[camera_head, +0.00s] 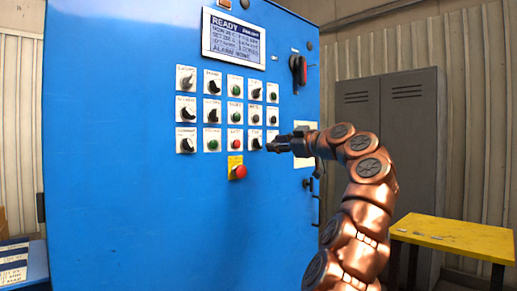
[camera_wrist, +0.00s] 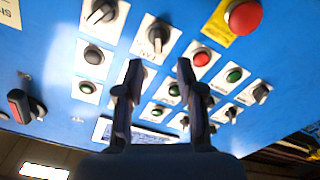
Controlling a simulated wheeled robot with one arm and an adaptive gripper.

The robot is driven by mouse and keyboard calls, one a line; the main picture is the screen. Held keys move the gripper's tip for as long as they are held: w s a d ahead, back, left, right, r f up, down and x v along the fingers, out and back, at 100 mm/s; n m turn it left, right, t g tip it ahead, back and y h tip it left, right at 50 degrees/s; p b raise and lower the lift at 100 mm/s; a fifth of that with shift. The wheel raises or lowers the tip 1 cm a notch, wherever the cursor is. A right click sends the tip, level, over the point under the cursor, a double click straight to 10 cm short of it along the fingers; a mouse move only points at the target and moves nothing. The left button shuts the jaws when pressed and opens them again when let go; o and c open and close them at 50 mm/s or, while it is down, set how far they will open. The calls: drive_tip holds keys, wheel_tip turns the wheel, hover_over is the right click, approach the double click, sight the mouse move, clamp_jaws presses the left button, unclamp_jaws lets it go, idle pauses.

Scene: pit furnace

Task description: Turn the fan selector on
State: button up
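The fan selector (camera_wrist: 157,37) is a black knob on a white plate whose label looks like FAN, just above and between my fingertips in the wrist view. Its handle stands nearly upright in that tilted picture. In the head view it appears to be the bottom-row knob (camera_head: 256,142) just left of my gripper. My gripper (camera_wrist: 159,68) is open and empty, its two dark fingers apart and pointing at the panel. In the head view my gripper (camera_head: 272,146) is at the right end of the bottom row. I cannot tell whether it touches the panel.
A red button (camera_wrist: 201,58) and another knob (camera_wrist: 101,12) flank the selector. A red emergency stop (camera_head: 239,171) on a yellow plate is below the rows. A red-and-black rotary switch (camera_head: 299,69) is at upper right. A yellow table (camera_head: 455,236) and grey lockers (camera_head: 385,120) stand right.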

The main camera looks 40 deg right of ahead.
sight(260, 143)
drive_tip(key=w, duration=0.2)
drive_tip(key=w+p, duration=0.1)
drive_tip(key=w, duration=0.1)
drive_tip(key=w+p, duration=0.1)
drive_tip(key=w, duration=0.1)
drive_tip(key=shift+w+d+r, duration=0.1)
drive_tip(key=shift+w+d, duration=0.1)
drive_tip(key=shift+d, duration=0.05)
drive_tip(key=shift+w, duration=0.55)
drive_tip(key=shift+c, duration=0.4)
clamp_jaws()
